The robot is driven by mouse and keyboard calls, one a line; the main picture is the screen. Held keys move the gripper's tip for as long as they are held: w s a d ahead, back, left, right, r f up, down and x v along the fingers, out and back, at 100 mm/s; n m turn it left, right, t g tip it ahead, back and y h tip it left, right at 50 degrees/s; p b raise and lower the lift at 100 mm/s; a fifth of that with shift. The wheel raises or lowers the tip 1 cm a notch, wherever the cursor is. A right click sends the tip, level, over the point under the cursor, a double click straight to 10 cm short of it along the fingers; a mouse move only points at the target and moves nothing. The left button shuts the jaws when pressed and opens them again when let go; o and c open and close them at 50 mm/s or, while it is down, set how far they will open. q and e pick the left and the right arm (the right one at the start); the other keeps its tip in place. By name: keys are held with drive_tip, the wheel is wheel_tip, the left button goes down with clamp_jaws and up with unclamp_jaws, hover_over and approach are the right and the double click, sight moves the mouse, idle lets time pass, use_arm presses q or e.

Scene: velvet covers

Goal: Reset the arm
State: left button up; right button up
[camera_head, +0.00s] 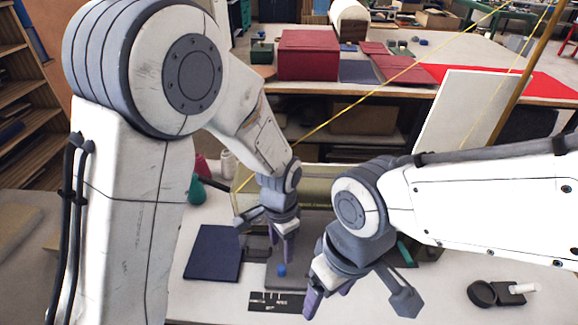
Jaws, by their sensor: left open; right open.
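My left gripper (270,236) hangs over the middle of the near table, its fingers pointing down and spread. My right gripper (352,296) is lower and to the right of it, its fingers spread wide with nothing between them. Both grippers are empty. My large white arm links cover much of the left side and the right side of the view. A dark blue flat panel (212,253) lies on the table to the left of my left gripper. A small blue ball-like piece (281,270) lies below that gripper.
A black card (275,302) lies at the table's front. A black ring-shaped holder (482,293) lies at the right. Spools (227,163) stand behind the panel. A white board (462,110) stands upright behind my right arm. A red box (308,55) sits on the far table.

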use_arm(q)
drive_tip(key=s+r+n, duration=0.1)
drive_tip(key=s+r, duration=0.5)
drive_tip(key=s, duration=0.2)
drive_tip(key=s+r+n+h, duration=0.1)
drive_tip(key=s+r+n, duration=0.1)
drive_tip(key=s+r, duration=0.4)
drive_tip(key=shift+s+a, duration=0.4)
drive_tip(key=shift+s, duration=0.85)
drive_tip(key=shift+d, duration=0.15)
